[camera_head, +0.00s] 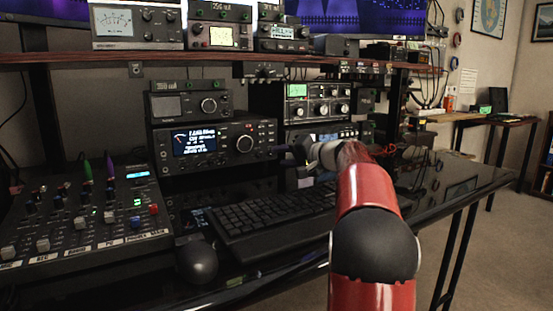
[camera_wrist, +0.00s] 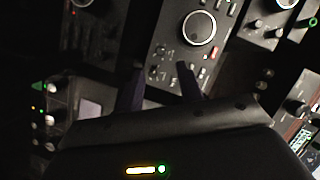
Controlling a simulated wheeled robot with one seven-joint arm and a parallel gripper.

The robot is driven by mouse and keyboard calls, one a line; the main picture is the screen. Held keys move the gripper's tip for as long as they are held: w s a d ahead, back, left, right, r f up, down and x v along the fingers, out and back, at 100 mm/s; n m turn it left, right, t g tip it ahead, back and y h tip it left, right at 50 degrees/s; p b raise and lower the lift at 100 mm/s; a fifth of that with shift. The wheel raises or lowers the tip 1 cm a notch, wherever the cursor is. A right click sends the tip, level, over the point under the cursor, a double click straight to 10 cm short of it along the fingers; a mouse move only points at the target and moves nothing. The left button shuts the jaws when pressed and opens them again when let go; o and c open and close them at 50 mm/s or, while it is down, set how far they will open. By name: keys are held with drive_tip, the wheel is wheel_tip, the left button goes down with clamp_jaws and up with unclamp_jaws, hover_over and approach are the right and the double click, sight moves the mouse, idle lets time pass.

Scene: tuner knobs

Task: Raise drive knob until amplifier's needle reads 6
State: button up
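My gripper (camera_wrist: 160,68) is open, its two dark fingers apart with nothing visible between them. In the head view my gripper (camera_head: 281,149) is just right of the black radio (camera_head: 212,166), small and partly dark. This radio has a lit screen with a small dial and a large round knob (camera_head: 245,143). In the wrist view a large silver-rimmed knob (camera_wrist: 199,28) lies beyond the fingertips, with small knobs and buttons nearer them. A needle meter (camera_head: 113,20) stands on the upper shelf at left; its reading is too small to tell. I cannot tell which knob is the drive knob.
A mixer (camera_head: 85,222) with sliders fills the left of the desk. A keyboard (camera_head: 270,218) and mouse (camera_head: 197,261) lie in front of the radios. The wooden shelf (camera_head: 60,58) crosses above with more devices. Another radio stack (camera_head: 318,105) stands right of the black radio.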

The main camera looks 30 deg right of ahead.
sight(260, 157)
drive_tip(key=shift+s, duration=0.1)
drive_tip(key=shift+a+r+n+h+b, duration=0.1)
drive_tip(key=shift+a+n+h+b, duration=0.3)
drive_tip(key=shift+n+b, duration=0.35)
drive_tip(key=shift+r+n+g+h, duration=0.25)
drive_tip(key=shift+n+g+h, duration=0.05)
drive_tip(key=shift+n, duration=0.25)
drive_tip(key=x, duration=0.7)
drive_tip(key=shift+w+p, duration=0.3)
drive_tip(key=shift+p, duration=0.1)
